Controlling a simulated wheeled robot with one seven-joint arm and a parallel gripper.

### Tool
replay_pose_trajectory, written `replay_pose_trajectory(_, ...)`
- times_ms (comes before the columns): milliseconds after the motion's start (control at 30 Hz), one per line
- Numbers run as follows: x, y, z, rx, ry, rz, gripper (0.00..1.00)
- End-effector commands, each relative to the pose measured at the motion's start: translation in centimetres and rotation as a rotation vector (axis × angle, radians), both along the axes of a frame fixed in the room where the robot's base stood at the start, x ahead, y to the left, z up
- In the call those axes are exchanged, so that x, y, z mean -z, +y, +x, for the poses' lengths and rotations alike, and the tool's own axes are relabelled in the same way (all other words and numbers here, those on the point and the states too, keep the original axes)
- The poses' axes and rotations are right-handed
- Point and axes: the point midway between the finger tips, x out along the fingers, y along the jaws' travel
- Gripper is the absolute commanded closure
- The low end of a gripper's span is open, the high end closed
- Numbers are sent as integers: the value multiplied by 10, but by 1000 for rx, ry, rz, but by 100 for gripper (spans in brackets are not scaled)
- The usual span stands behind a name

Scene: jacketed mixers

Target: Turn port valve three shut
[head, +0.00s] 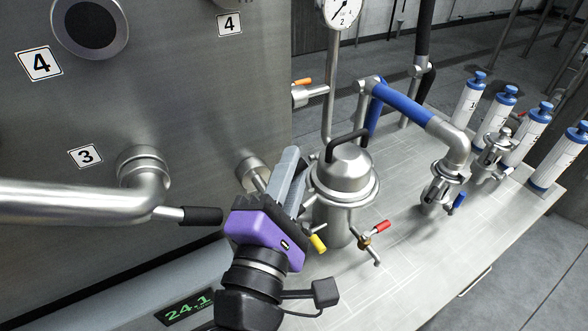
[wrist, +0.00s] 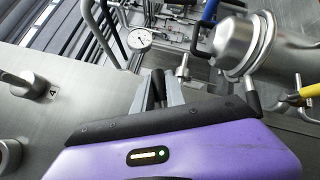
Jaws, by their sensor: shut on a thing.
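A lever with a black grip (head: 201,215) sticks out to the right of that pipe. Farther right, another port (head: 252,170) meets the wall beside my gripper, which hides most of its fitting. My gripper (head: 290,178), with a purple body, is beside the wall. In the wrist view its fingers (wrist: 158,95) are shut on a dark handle (wrist: 158,78). I cannot tell from the labels whether this handle is port valve three.
A domed steel canister (head: 345,170) stands close right of my gripper, with a yellow-handled valve (head: 318,243) near it. A red-handled valve (head: 382,226), a blue pipe (head: 400,103) and several blue-capped bottles (head: 468,98) are farther right.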

Motion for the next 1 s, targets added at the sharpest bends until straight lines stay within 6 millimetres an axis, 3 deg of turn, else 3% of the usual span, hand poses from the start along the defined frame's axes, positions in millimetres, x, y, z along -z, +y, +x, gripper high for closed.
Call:
replay_pose_trajectory(733,-3,2,-2,1,-62,-96,100)
replay_pose_trajectory(767,-3,2,-2,1,-62,-96,82)
replay_pose_trajectory(867,-4,2,-2,1,-62,-95,62)
replay_pose_trajectory(1000,-4,2,-2,0,-63,-94,62)
